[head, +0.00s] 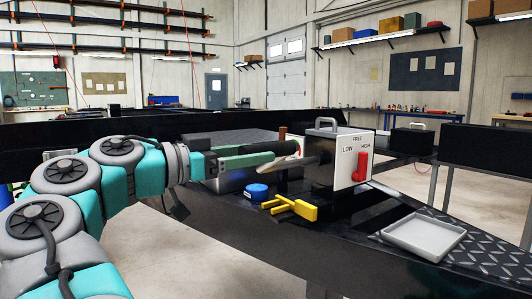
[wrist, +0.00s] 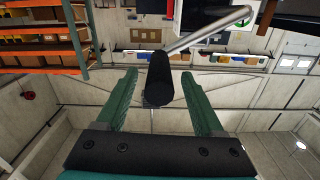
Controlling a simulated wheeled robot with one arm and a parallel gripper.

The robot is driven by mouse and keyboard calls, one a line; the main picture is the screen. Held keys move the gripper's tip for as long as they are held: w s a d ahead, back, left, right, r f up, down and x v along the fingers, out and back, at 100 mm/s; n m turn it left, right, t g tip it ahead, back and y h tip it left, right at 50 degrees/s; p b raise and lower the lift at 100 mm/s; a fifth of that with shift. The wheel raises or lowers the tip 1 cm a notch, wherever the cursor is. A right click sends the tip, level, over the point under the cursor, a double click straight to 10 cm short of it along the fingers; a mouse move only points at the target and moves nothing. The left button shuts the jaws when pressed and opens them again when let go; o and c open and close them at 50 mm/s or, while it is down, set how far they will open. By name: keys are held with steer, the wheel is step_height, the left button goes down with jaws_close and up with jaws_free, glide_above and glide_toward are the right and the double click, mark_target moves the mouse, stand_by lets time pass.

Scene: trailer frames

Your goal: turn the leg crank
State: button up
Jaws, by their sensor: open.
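The leg crank shows in the wrist view as a bare metal rod (wrist: 215,30) ending in a black cylindrical grip (wrist: 160,82). In the head view its grey rod (head: 303,162) sticks out left of the gear box (head: 341,160); its grip is largely hidden by my fingers. My gripper (head: 280,151) is open at the crank. In the wrist view its two green fingers (wrist: 158,76) stand either side of the grip. The right finger looks very close to it; I cannot tell whether they touch.
The box has a red lever (head: 361,167) among FREE, LOW and HIGH labels. A blue round item (head: 257,191) and a yellow tool (head: 290,208) lie below my gripper. A grey tray (head: 424,236) sits on the tread plate at right. Dark frame beams surround the arm.

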steer(key=shift+x, duration=1.75)
jaws_close()
